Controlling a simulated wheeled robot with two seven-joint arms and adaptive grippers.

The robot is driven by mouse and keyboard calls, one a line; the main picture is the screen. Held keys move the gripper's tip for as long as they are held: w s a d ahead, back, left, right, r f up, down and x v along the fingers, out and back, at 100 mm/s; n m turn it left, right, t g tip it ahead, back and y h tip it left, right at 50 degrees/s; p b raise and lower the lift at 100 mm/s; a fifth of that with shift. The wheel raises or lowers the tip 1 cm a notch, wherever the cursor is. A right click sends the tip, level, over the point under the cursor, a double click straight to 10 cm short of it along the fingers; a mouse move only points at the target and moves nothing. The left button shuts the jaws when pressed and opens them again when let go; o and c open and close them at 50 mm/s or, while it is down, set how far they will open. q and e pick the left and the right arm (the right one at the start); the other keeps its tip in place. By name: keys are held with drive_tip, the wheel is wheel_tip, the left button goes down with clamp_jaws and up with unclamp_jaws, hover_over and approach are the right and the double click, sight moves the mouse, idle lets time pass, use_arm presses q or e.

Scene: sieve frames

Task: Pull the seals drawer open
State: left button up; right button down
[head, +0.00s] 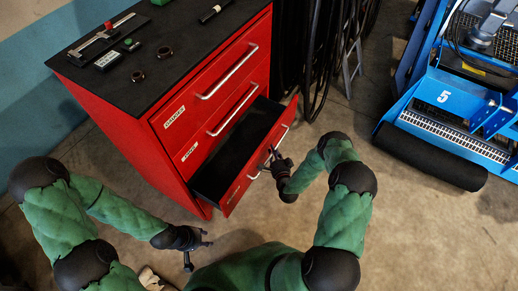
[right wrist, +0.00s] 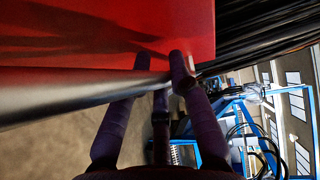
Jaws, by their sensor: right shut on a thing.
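The bottom drawer (head: 240,187) of the red cabinet stands open, and its dark, empty-looking inside shows. Its front label is too small to read, so I cannot confirm the word seals. My right gripper (head: 271,160) is shut on the bar handle (head: 285,131) of this drawer. In the right wrist view the silver handle (right wrist: 70,100) runs between the fingers of the gripper (right wrist: 158,85), close to the red drawer front (right wrist: 110,25). My left gripper (head: 199,249) is open and empty, apart from the cabinet at its lower front corner.
Two upper drawers with handles (head: 228,73) are shut. The black cabinet top (head: 150,95) holds a caliper-like tool (head: 103,38), a small device (head: 108,60) and several small parts. Black cables (head: 318,60) hang behind. A blue machine (head: 440,110) stands right. Floor between is clear.

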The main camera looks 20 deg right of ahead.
drive_tip(key=s+d, duration=0.4)
drive_tip(key=s, duration=0.1)
drive_tip(key=shift+s, duration=0.15)
drive_tip(key=c, duration=1.4)
unclamp_jaws()
drive_tip(key=s, duration=0.4)
drive_tip(key=s+a+r, duration=0.1)
drive_tip(key=s, duration=0.6)
drive_tip(key=shift+s+a+r, duration=0.25)
drive_tip(key=shift+s+r, duration=0.05)
drive_tip(key=shift+s, duration=0.1)
